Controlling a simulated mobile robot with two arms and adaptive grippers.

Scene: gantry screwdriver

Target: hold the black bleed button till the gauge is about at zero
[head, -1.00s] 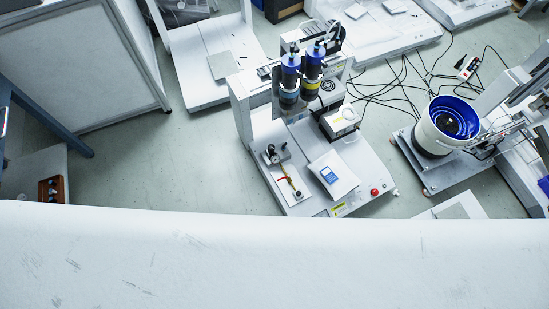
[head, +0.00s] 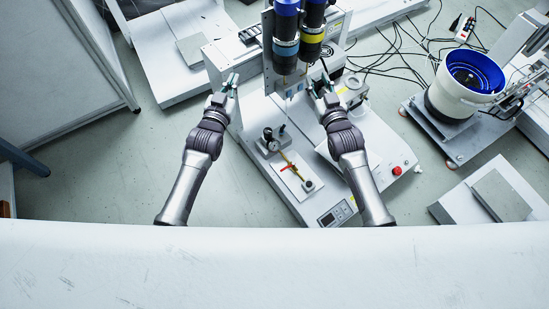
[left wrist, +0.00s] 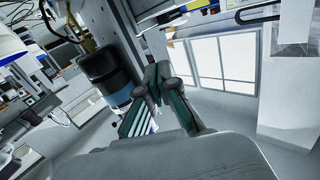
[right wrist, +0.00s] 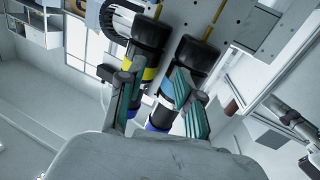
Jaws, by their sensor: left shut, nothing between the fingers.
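The round gauge (head: 271,141) stands at the upper left end of a small white plate (head: 282,181) on the machine's base in the head view. Its needle is too small to read. A brass pipe with a red lever (head: 290,167) runs from it towards a small dark round knob (head: 308,185), which looks like the bleed button. Nothing touches the knob. My left gripper (head: 232,80) is shut and empty, above and left of the gauge; its fingers (left wrist: 156,88) meet in the left wrist view. My right gripper (head: 321,80) is open and empty, its fingers (right wrist: 156,100) apart.
Two screwdriver units with blue and yellow bands (head: 298,40) hang from the gantry between and beyond my grippers. A red stop button (head: 397,170) and a control panel (head: 337,214) are on the base. A blue-lined bowl feeder (head: 470,75) stands right.

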